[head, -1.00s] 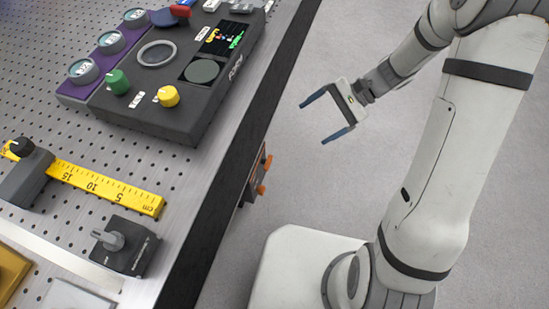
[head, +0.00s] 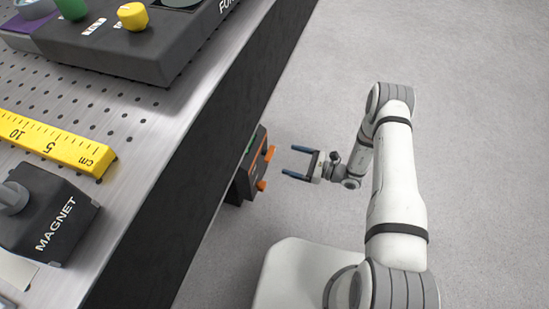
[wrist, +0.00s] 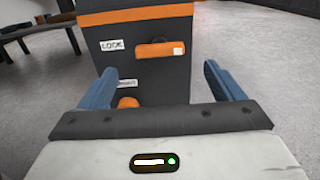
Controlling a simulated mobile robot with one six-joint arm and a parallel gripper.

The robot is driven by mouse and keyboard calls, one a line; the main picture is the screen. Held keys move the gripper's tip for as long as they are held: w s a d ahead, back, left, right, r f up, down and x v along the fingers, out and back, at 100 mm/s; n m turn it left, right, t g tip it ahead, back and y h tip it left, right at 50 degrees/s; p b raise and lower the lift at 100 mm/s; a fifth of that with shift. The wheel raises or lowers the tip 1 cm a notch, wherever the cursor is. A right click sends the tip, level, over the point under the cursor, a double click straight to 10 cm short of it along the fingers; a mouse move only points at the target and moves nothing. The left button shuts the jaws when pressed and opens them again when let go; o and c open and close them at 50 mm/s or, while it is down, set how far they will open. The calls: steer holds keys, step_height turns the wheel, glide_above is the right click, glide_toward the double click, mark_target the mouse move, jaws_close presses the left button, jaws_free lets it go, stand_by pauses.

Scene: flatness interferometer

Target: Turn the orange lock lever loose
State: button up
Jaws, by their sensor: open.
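The orange lock lever (wrist: 158,49) lies about level on the face of a dark box with an orange band, right of a "LOCK" label (wrist: 112,45). Its right end has a pale patch. In the head view the lever (head: 269,153) sticks out from the box (head: 243,178) on the table's side. My gripper (head: 288,161) is open and empty, a short way right of the box, its blue fingers pointing at it. In the wrist view the fingers (wrist: 160,72) stand left and right of the lever, apart from it.
An orange knob (wrist: 128,102) sits below the lever, partly hidden by my gripper, beside a second, partly covered label (wrist: 127,83). The perforated table (head: 140,125) with its dark side (head: 205,150) is on the left. The floor to the right is clear.

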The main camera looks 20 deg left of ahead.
mark_target(268, 153)
steer(key=a+b, duration=0.1)
steer(key=a, duration=0.6)
steer(key=shift+w+a+b, duration=0.25)
steer(key=shift+b, duration=0.15)
steer(key=shift+c, duration=0.6)
steer(key=c, duration=0.9)
steer(key=shift+o, duration=0.2)
